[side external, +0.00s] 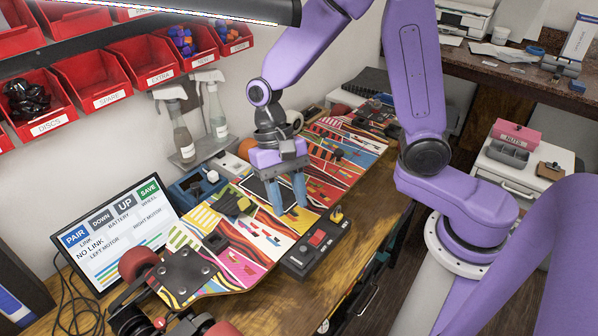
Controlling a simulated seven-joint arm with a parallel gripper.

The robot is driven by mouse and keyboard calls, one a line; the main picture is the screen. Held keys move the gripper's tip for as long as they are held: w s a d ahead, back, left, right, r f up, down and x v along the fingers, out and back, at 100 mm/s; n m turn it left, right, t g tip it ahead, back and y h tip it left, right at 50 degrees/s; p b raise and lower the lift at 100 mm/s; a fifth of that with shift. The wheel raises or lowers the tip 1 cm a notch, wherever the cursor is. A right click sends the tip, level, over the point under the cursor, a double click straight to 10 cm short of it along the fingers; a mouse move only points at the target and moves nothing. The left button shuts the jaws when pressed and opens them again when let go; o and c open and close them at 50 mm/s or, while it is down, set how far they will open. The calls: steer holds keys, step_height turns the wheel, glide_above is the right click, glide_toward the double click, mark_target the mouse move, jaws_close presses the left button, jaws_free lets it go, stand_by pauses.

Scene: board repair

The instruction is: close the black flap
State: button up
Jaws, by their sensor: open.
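A long, brightly patterned board (190,240) lies on the wooden bench. A flat black panel with a pale edge (254,189), which looks like the black flap, shows at the middle of the board, just left of my gripper. How far it stands open cannot be told. My gripper (288,206) points down over the board with its two blue fingers apart and nothing visible between them. The fingertips are close to the board, at the panel's right side; whether they touch anything is unclear. My gripper hides part of the area behind it.
A black control box (303,262) with a red button and yellow lever sits right at the board's front edge. Black-and-yellow parts (232,206) lie on the board, left of the panel. A screen (110,238) reads NO LINK. Spray bottles (182,136) and red bins (147,62) are behind.

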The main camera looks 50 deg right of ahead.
steer(key=v, duration=0.9)
steer(key=n+t, duration=0.4)
steer(key=n, duration=1.8)
glide_above(299, 259)
steer(key=f, duration=1.1)
steer(key=d+f, duration=0.1)
steer(key=f, duration=0.4)
steer(key=shift+f, duration=0.25)
steer(key=shift+a+f+h, duration=0.2)
steer(key=shift+h, duration=0.1)
steer(key=shift+a+r+h, duration=0.2)
steer(key=shift+a+h, duration=0.1)
steer(key=shift+h, duration=0.3)
step_height(299, 259, up, 17)
steer(key=shift+r, duration=0.2)
steer(key=shift+d, duration=0.1)
steer(key=s+d+f+m, duration=0.3)
steer(key=s+d+m, duration=0.2)
steer(key=s+d, duration=0.5)
steer(key=shift+s+d+f, duration=0.15)
steer(key=shift+d+f, duration=0.2)
steer(key=shift+d, duration=0.55)
